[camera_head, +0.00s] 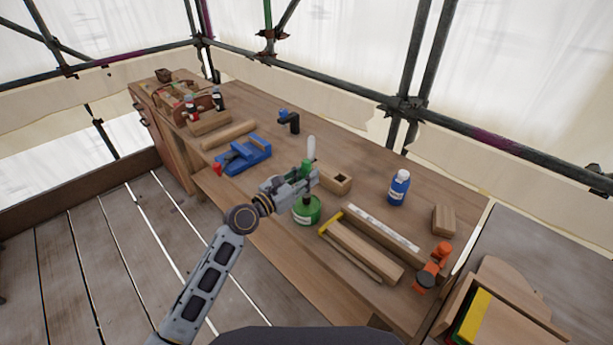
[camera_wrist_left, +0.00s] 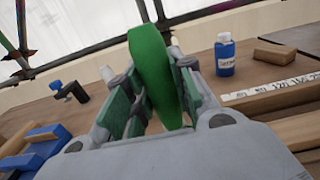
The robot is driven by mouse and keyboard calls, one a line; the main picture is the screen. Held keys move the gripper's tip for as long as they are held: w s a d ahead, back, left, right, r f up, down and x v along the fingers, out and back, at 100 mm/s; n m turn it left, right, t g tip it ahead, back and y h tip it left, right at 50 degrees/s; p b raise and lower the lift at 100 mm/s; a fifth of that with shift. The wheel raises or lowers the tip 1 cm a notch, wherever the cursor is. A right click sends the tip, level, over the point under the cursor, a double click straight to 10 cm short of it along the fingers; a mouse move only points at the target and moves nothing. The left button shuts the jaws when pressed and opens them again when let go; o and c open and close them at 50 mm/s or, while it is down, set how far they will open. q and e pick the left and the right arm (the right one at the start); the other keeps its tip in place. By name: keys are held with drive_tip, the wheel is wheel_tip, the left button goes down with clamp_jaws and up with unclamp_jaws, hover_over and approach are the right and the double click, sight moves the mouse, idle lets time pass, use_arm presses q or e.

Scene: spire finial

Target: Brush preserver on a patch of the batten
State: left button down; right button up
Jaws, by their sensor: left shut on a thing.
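My left gripper (camera_head: 312,178) is shut on a green object with a white upper end (camera_head: 311,147), apparently the brush, held upright above the bench. In the left wrist view the green brush (camera_wrist_left: 155,75) stands between the finger pads; its lower end is hidden. A green pot (camera_head: 306,210) with a pale label, perhaps the preserver, stands just below the gripper. My right gripper is not in view.
Bench space behind the block is clear.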

use_arm(q)
drive_tip(key=shift+f, duration=0.25)
idle(0.5)
drive_tip(key=shift+f+b, duration=0.3)
drive_tip(key=shift+f, duration=0.05)
idle(1.1)
